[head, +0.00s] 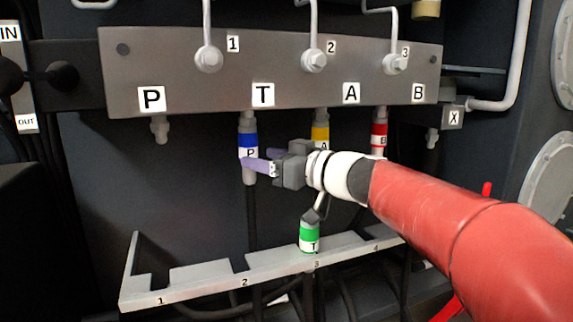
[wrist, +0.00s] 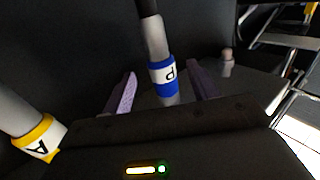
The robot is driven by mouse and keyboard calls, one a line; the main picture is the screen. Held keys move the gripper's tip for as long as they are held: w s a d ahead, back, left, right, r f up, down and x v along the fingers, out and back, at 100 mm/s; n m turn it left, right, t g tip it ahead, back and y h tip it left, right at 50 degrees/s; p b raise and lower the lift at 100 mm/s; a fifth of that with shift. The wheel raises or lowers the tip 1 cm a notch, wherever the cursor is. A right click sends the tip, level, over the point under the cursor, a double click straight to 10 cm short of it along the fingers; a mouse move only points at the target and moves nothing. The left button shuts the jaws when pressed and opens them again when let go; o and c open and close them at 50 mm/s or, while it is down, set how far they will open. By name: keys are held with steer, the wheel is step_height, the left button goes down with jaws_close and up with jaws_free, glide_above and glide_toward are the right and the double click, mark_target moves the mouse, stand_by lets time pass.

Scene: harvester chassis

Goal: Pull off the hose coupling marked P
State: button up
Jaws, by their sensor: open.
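The hose coupling marked P, with a blue band (head: 248,141), hangs upright from the grey port plate (head: 200,85), just left of the T label. Its hose runs down below it. My gripper (head: 257,165) is open at the lower part of this coupling, reaching in from the right. In the wrist view the P coupling (wrist: 163,72) stands between the two spread purple fingers of my gripper (wrist: 163,88). I cannot tell whether either finger touches it.
A yellow coupling A (head: 320,133) and a red coupling B (head: 379,130) hang to the right, the yellow one close behind my wrist. A green coupling T (head: 309,236) sits in slot 3 of the numbered rack (head: 205,285). A bare fitting (head: 160,130) shows under the P label.

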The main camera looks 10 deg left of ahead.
mark_target(242, 154)
steer(key=p+x, duration=0.1)
steer(key=x, duration=0.5)
steer(key=shift+w+a+p, duration=0.1)
steer(key=shift+a+p, duration=0.2)
steer(key=shift+p, duration=0.05)
jaws_close()
steer(key=c, duration=0.7)
jaws_free()
jaws_close()
steer(key=shift+f+b, duration=0.25)
steer(key=shift+b, duration=0.1)
steer(key=shift+f+b, duration=2.05)
steer(key=shift+b, duration=1.05)
